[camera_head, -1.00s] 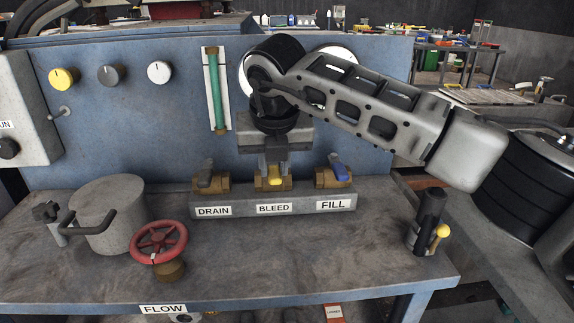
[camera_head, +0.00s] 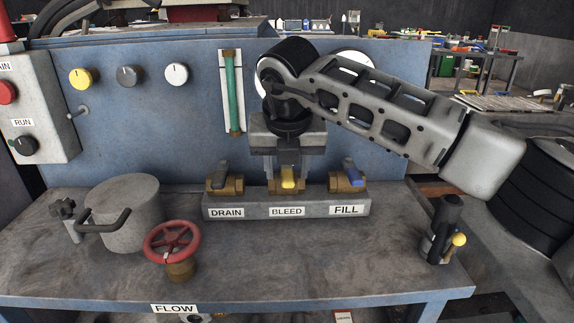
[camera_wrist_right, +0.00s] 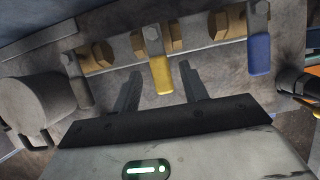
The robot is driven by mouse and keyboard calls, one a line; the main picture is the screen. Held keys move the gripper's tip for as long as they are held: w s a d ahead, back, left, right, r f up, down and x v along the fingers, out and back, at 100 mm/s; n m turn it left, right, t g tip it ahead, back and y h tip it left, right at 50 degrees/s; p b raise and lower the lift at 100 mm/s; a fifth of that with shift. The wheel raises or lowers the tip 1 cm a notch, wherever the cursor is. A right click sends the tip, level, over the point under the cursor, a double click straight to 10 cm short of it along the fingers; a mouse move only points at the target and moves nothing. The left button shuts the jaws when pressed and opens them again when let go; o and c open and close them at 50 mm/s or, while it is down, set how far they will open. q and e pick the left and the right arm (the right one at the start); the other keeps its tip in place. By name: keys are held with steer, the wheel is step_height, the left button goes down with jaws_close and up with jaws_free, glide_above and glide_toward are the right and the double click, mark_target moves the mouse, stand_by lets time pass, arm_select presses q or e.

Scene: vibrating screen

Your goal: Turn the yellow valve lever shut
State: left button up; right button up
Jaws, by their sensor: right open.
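The yellow valve lever (camera_head: 288,178) is on the BLEED valve, the middle of three brass valves on a grey block (camera_head: 285,207). In the right wrist view the yellow lever (camera_wrist_right: 160,75) points from its brass valve toward my gripper. My right gripper (camera_head: 287,165) is open, just above and at the lever. In the wrist view the right gripper's fingers (camera_wrist_right: 160,90) stand on either side of the lever, with gaps on both sides. Whether they overlap it in height is hard to tell. My left gripper is out of view.
Beside it are the dark DRAIN lever (camera_head: 221,173) and the blue FILL lever (camera_head: 352,172). A red handwheel (camera_head: 172,243) and a grey pot (camera_head: 125,212) stand at the left of the bench. A black device with a yellow ball (camera_head: 459,240) stands at the right.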

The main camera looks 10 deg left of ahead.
steer(key=v, duration=1.6)
